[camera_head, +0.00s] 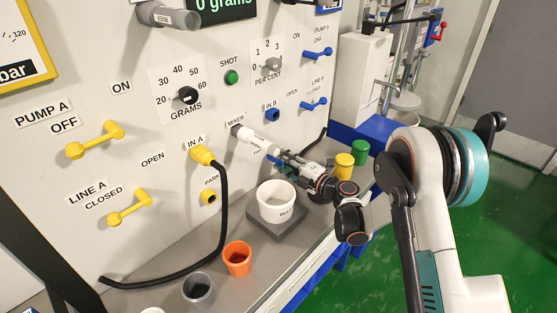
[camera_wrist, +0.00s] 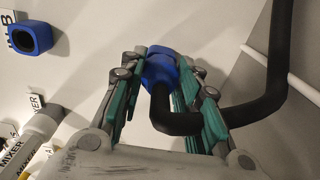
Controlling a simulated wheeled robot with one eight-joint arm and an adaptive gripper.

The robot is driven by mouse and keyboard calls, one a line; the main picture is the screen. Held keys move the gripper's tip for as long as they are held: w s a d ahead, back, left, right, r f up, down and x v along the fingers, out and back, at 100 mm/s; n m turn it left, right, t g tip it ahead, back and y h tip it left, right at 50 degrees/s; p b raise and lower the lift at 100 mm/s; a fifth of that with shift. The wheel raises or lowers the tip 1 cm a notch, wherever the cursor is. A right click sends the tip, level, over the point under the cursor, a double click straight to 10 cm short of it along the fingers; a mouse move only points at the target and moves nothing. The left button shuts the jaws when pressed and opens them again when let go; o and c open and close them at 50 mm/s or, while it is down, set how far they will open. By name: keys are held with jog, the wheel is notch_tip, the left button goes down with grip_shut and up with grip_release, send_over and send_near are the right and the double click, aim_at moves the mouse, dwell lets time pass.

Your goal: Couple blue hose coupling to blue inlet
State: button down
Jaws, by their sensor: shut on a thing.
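The blue hose coupling (camera_wrist: 160,68) is between the green-padded fingers of my gripper (camera_wrist: 158,85) in the wrist view, with a black hose (camera_wrist: 178,122) bending from it to the right. My gripper is shut on it. In the head view my gripper (camera_head: 279,161) is at the panel, below the blue inlet (camera_head: 272,114) labelled IN B; the coupling is mostly hidden there. In the wrist view the blue inlet (camera_wrist: 30,37) is open and empty at upper left, apart from the coupling. I cannot tell whether the coupling touches the panel.
The white mixer spout (camera_head: 255,138) juts out left of my gripper, above a white cup (camera_head: 276,201) on a grey scale (camera_head: 277,225). The yellow coupling (camera_head: 203,154) is on IN A. Yellow (camera_head: 344,166) and green (camera_head: 360,152) containers stand right of my gripper.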

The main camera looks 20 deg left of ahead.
jog(key=shift+b+v, duration=0.85)
jog(key=shift+v, duration=2.05)
jog(key=shift+d, duration=0.15)
jog(key=shift+b+v, duration=0.6)
jog(key=shift+v, duration=1.3)
